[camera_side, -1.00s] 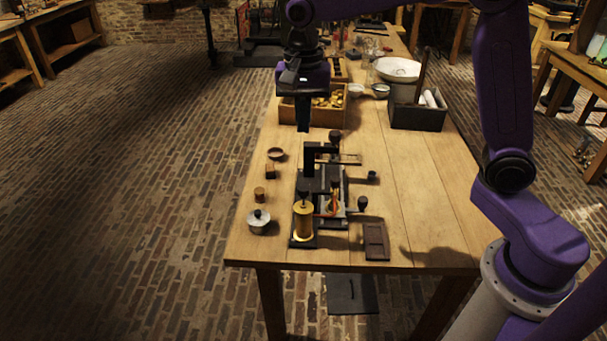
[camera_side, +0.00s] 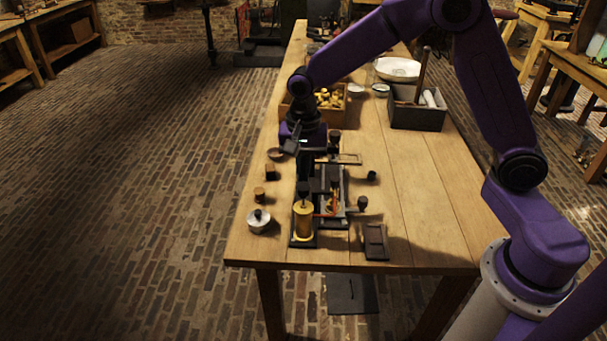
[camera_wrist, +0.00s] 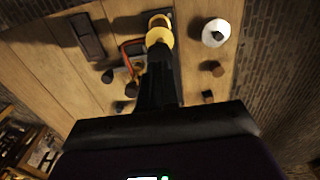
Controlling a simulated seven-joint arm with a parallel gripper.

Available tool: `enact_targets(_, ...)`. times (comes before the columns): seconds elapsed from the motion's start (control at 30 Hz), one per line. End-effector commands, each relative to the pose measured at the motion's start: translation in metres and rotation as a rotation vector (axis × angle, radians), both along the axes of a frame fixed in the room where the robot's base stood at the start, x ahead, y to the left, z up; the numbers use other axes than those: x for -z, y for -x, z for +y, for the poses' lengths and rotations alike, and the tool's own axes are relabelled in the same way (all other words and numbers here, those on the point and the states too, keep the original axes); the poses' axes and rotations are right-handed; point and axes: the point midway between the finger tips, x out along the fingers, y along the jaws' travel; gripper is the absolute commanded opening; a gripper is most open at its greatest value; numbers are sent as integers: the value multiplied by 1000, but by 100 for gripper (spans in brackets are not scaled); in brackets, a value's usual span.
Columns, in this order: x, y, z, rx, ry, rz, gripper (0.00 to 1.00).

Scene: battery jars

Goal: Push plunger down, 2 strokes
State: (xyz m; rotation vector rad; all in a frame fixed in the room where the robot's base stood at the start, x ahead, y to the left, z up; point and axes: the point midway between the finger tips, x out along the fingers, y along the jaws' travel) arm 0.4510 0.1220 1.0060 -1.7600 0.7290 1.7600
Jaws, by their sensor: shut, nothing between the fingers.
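The brass pump cylinder (camera_side: 304,224) stands upright on a dark base near the front left of the table. Its dark plunger top is at the gripper's level in the side view and hard to separate from the fingers. My gripper (camera_side: 304,182) is shut and empty, pointing down just above or behind the cylinder; I cannot tell whether it touches the plunger. In the wrist view, the dark fingers (camera_wrist: 157,60) reach toward the brass cylinder (camera_wrist: 160,36) and partly cover it.
A dark apparatus with a red-orange tube (camera_side: 333,208) stands right of the cylinder. A lidded white pot (camera_side: 259,221) and small brown pieces (camera_side: 259,194) lie left. A dark flat tray (camera_side: 375,241) is at front right. A wooden box (camera_side: 337,117) and a dark box (camera_side: 418,117) stand behind.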

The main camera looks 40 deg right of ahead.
Motion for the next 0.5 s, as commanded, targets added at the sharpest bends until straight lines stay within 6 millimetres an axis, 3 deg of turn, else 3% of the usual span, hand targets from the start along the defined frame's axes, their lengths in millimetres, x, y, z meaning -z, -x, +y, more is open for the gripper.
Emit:
enact_targets(0.2, 15, 0, 0, 1, 0, 0, 0)
enact_targets(0.5, 16, 0, 0, 0, 0, 0, 0)
